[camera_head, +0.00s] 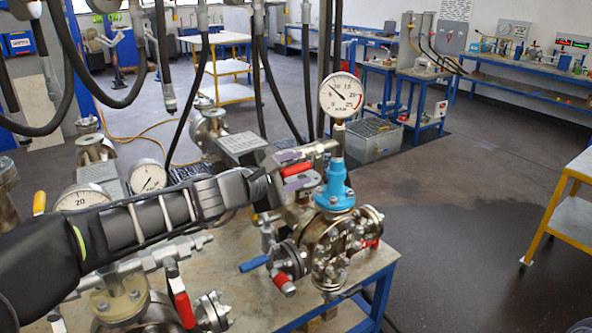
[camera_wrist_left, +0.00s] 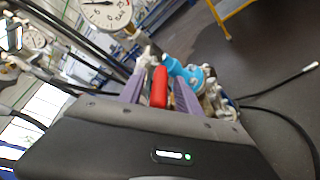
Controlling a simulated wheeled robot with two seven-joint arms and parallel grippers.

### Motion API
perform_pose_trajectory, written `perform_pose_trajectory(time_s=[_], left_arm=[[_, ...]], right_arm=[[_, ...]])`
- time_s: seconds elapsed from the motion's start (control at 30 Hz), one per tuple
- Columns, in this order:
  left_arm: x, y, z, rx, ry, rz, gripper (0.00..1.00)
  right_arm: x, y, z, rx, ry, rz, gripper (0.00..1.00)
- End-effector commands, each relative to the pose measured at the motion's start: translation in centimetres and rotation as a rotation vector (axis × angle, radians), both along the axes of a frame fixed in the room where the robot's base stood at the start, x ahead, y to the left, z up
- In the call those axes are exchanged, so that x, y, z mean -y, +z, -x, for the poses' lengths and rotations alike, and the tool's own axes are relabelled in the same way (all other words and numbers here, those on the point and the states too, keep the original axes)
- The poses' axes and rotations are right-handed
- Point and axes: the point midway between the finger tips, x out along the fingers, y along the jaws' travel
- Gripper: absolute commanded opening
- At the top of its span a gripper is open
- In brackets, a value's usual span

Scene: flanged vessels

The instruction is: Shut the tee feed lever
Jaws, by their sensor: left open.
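A red lever handle (camera_head: 297,169) sits beside the pressure gauge (camera_head: 341,95), above the flanged tee vessel (camera_head: 334,240) with its blue neck (camera_head: 334,188). No label shows which lever is the tee feed lever. My left gripper (camera_head: 291,170) is open at this red handle. In the left wrist view, the red handle (camera_wrist_left: 159,87) lies between the two purple fingers of my left gripper (camera_wrist_left: 160,92); I cannot tell whether they touch it. A blue lever (camera_head: 253,264) and another red lever (camera_head: 283,283) are lower on the vessel. My right gripper is not in view.
The vessels stand on a blue-framed table (camera_head: 240,287). Another red-handled valve (camera_head: 184,305) and two dial gauges (camera_head: 149,176) are at the left near my arm. Black hoses (camera_head: 265,90) hang behind. The floor at the right is open up to a yellow-framed cart (camera_head: 575,215).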

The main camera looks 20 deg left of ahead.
Motion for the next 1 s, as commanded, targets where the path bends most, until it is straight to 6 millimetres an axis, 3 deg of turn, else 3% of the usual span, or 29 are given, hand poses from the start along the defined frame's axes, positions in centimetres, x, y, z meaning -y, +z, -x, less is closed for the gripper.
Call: perform_pose_trajectory(time_s=[0.23, 0.7, 1.0], left_arm=[[0.02, 0.04, -0.02, 0.001, 0.001, 0.000, 0.39], [0.00, 0.02, -0.01, 0.000, 0.000, 0.000, 0.00], [0.01, 0.01, -0.01, 0.000, 0.000, 0.000, 0.00]], right_arm=[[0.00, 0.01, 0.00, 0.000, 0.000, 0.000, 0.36], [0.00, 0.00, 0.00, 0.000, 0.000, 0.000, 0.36], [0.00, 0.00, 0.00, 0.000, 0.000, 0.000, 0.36]])
